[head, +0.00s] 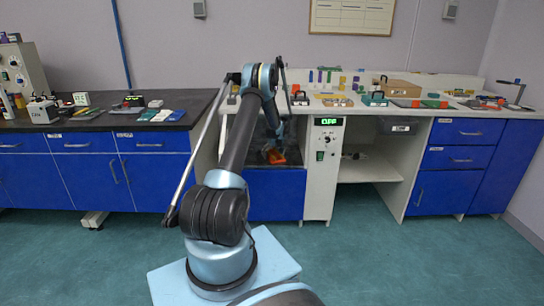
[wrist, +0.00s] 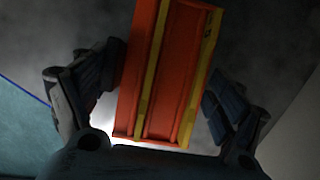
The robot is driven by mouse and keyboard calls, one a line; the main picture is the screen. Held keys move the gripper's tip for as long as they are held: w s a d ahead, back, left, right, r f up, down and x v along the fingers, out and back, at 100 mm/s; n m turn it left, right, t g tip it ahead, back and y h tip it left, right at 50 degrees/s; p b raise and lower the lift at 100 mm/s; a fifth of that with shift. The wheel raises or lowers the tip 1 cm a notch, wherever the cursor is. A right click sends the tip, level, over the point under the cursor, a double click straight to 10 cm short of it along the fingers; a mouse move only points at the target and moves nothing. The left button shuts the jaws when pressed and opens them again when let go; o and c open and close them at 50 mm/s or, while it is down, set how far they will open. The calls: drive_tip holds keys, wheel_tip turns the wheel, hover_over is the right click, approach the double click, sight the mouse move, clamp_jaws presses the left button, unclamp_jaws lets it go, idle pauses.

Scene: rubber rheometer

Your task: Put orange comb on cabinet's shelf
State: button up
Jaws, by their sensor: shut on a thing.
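The orange comb (wrist: 160,75) has yellow strips along its length and lies between the two dark fingers of my gripper (wrist: 165,95), which is shut on it. In the head view the comb (head: 275,156) is a small orange patch low in the dark recess (head: 292,133) above a blue cabinet door. My gripper (head: 272,146) is at that recess, partly hidden by my arm. I cannot tell whether the comb touches the recess floor. A white open shelf (head: 365,172) is to the right, beyond a white panel.
The white control panel (head: 325,165) with a green display stands just right of the recess. Boxes and small items crowd the bench top above (head: 430,108). A dark counter (head: 60,122) with instruments is at left. The floor in front is open.

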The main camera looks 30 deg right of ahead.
drive_tip(key=o, duration=1)
drive_tip(key=shift+s+r, duration=0.1)
drive_tip(key=shift+r, duration=0.15)
drive_tip(key=s, duration=0.4)
drive_tip(key=s+a, duration=0.1)
drive_tip(key=s, duration=0.7)
drive_tip(key=shift+a+r, duration=0.3)
drive_tip(key=shift+a, duration=0.1)
drive_tip(key=shift+s, duration=0.1)
